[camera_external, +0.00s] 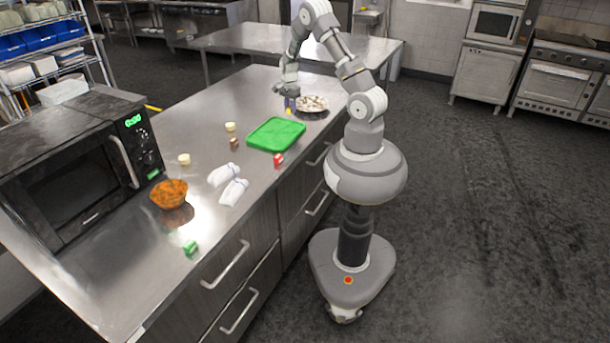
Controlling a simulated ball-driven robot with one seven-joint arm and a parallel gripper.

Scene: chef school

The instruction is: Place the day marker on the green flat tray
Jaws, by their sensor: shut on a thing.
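The green flat tray (276,134) lies on the steel counter, with its surface bare. My gripper (289,97) is beyond the tray, up and slightly right of it in the picture, just left of a bowl. It is shut on a small purple-blue and yellow thing (290,105), which seems to be the day marker. The held thing is apart from the tray. It is too small to read any lettering, and the fingers partly hide it. I cannot tell whether it touches the counter.
A bowl of pale pieces (311,104) stands close right of my gripper. A red block (278,160) and a brown block (234,144) lie near the tray. White cloths (233,191), an orange bowl (170,194), a green block (190,248) and a microwave (75,165) are nearer.

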